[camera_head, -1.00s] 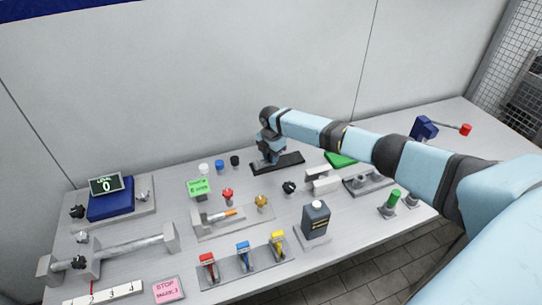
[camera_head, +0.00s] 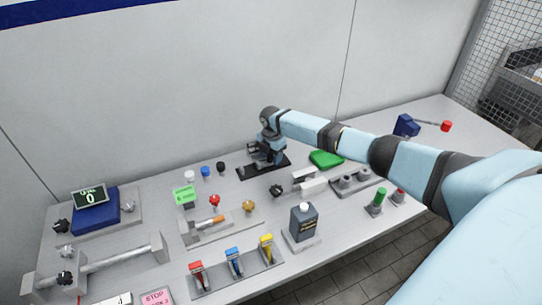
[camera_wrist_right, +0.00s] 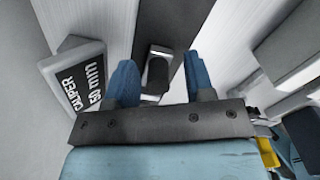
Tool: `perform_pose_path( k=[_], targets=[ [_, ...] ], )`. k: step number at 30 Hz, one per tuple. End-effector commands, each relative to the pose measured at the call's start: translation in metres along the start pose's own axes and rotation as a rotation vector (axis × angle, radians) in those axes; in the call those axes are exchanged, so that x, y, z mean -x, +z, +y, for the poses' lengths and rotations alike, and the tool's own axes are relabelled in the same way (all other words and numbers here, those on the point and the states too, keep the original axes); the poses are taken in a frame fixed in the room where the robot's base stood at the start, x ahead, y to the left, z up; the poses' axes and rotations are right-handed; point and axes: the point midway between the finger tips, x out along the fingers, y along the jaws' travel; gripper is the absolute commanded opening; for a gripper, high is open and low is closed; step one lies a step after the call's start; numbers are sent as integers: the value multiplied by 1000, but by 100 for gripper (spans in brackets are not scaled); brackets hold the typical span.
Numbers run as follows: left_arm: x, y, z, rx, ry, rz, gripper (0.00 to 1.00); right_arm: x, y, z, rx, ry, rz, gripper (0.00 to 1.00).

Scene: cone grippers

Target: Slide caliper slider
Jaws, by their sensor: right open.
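The caliper is a long dark bar (camera_head: 279,164) lying on the bench near the back wall. My right gripper (camera_head: 263,157) is over the bar and hides part of it. In the right wrist view the dark bar (camera_wrist_right: 178,20) runs away between the fingers of the right gripper (camera_wrist_right: 163,85). A small slider block (camera_wrist_right: 158,72), dark with pale ends, sits on the bar between the two blue fingers. The fingers are open, with a gap visible on both sides of the slider. A block with a "CALIPER 50 mm" label (camera_wrist_right: 80,82) is beside the left finger. My left gripper is not in view.
Several knobs stand left of the caliper, including a blue one (camera_head: 205,171). A green pad (camera_head: 326,158) lies to the right. A dark bottle (camera_head: 303,222) and three coloured levers (camera_head: 235,263) are at the front. The wall (camera_head: 180,90) is close behind.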

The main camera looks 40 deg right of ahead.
Motion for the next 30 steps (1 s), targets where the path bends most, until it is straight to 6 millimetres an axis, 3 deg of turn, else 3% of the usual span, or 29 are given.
perform_pose_path(
  k=[7, 21, 30],
  targets=[
    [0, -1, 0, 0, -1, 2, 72, 19, 0, 0, 1, 2, 0, 49],
    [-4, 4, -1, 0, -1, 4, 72, 117, 1, 0, 0, 3, 0, 49],
    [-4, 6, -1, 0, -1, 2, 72, 138, 1, -1, -1, 0, 0, 49]
  ],
)
